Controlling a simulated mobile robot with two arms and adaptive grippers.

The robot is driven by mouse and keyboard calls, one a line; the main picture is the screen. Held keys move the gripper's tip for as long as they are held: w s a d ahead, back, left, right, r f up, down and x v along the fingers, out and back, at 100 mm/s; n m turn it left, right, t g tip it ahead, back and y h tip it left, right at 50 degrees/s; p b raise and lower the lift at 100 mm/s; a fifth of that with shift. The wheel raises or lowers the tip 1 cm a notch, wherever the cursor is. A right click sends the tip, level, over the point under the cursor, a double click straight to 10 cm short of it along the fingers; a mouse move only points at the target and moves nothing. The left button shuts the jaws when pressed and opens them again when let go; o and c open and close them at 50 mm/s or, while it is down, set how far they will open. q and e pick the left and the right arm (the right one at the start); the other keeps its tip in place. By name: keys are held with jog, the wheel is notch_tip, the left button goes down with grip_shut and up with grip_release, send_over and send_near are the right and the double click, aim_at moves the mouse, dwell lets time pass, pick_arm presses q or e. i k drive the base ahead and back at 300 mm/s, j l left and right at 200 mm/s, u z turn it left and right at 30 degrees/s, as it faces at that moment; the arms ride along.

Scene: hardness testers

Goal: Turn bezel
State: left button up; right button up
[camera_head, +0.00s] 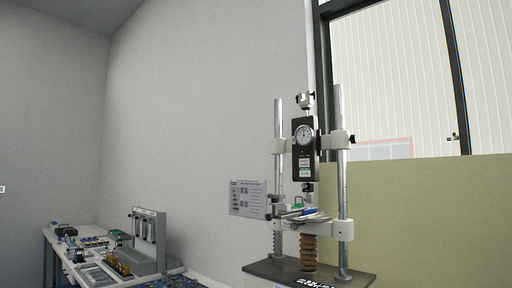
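The dial gauge with its round white face and bezel (304,134) sits near the top of a black gauge body (306,165). The body hangs upright between two metal columns of a test stand (341,190). The dial faces me, but its markings are too small to read. Neither of my grippers is in view, and nothing touches the bezel.
A dark base plate (260,267) carries the stand. A brown spring-like column (309,252) stands below the gauge. A printed sign (248,198) is left of the stand. A table with tools and a grey device (148,240) is at lower left. A tan panel (430,215) is behind, right.

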aim_at(300, 140)
jog(key=i+z, duration=0.2)
jog(key=i, duration=0.25)
jog(key=i+j+z, duration=0.1)
jog(key=i+z, duration=0.15)
jog(key=i, duration=0.2)
